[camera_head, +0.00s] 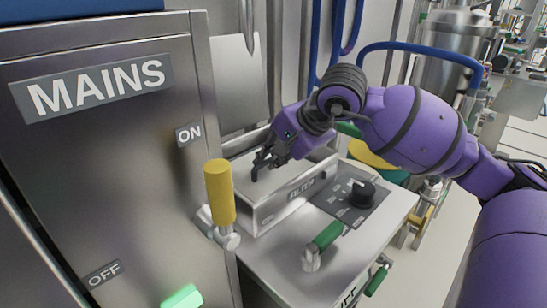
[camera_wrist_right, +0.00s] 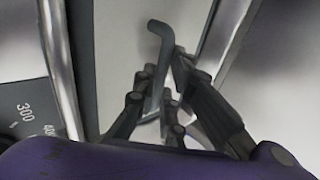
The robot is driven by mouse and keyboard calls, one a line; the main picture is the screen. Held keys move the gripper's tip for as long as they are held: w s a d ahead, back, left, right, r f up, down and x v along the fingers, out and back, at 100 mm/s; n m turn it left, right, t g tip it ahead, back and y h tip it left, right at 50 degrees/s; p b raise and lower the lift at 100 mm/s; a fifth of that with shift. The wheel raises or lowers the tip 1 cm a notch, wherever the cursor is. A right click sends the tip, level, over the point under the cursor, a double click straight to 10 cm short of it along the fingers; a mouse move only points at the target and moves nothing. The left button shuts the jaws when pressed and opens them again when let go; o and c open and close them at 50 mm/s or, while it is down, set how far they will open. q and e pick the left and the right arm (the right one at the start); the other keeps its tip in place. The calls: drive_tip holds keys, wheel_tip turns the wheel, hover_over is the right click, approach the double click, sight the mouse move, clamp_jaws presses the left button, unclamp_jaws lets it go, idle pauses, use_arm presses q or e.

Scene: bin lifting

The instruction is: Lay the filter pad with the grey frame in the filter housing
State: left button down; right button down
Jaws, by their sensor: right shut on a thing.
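The filter housing (camera_head: 283,203) is an open metal box labelled FILTER on the bench, in the middle of the head view. My right gripper (camera_head: 260,167) reaches over it from the right, fingers pointing down and left into its opening. In the right wrist view the fingers (camera_wrist_right: 168,100) are closed around a thin grey bent piece (camera_wrist_right: 159,45), which looks like the handle of the filter pad. A pale flat surface with a grey edge band lies behind it, probably the pad (camera_wrist_right: 120,40). I cannot tell whether the pad rests flat. My left gripper is out of view.
A grey MAINS cabinet (camera_head: 110,175) stands close on the left. A yellow-handled lever (camera_head: 220,192) rises at the housing's near left corner. A green-handled lever (camera_head: 327,235) and a black knob (camera_head: 362,194) are on the bench in front and right. Blue hoses hang behind.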

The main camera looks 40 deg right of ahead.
drive_tip(key=shift+f, duration=0.1)
drive_tip(key=c, duration=1.7)
unclamp_jaws()
drive_tip(key=shift+c, duration=0.2)
drive_tip(key=v, duration=1.2)
